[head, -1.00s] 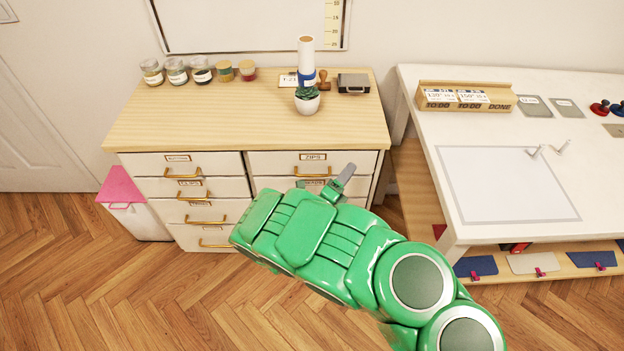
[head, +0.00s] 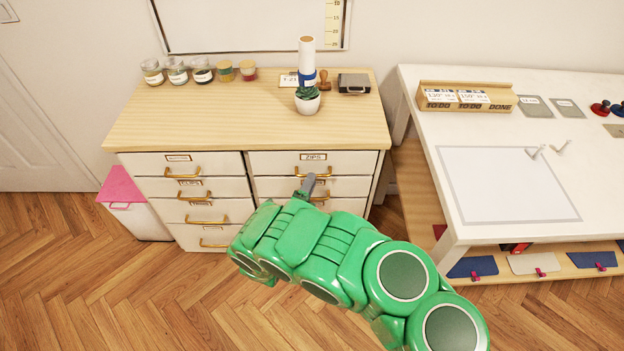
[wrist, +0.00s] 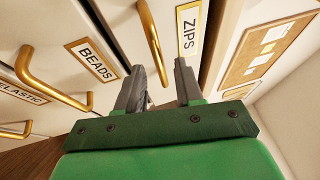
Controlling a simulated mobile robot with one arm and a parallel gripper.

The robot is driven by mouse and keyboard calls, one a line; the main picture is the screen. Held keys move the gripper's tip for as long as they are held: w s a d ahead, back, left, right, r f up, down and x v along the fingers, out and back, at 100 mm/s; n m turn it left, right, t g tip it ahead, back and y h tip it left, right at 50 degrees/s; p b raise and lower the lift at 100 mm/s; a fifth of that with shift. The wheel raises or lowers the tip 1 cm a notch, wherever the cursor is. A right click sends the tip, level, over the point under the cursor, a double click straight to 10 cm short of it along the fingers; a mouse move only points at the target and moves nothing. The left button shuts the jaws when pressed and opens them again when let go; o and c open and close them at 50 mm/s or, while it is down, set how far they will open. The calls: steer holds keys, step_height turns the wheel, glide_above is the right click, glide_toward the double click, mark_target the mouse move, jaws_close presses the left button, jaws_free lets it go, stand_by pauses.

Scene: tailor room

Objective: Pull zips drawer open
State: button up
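The zips drawer (head: 270,164) is the top drawer of the right column of the wooden-topped cabinet. Its front looks flush with its neighbours. Its label reads ZIPS, also in the wrist view (wrist: 188,31), and its gold handle (head: 313,174) runs below the label. My gripper (head: 308,182) is in front of the handle in the head view. In the wrist view my gripper (wrist: 162,74) has its two grey fingers apart, and the handle (wrist: 152,42) extends into the gap between them. I cannot tell whether the fingers touch it.
The beads drawer label (wrist: 94,62) and handle are just beside my gripper. A potted plant (head: 307,101) and several jars stand on the cabinet top (head: 200,125). A white table (head: 432,190) stands at the right. The floor (head: 120,290) in front is clear at left.

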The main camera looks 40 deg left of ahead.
steer(key=shift+x, duration=1.05)
jaws_close()
stand_by(0.7)
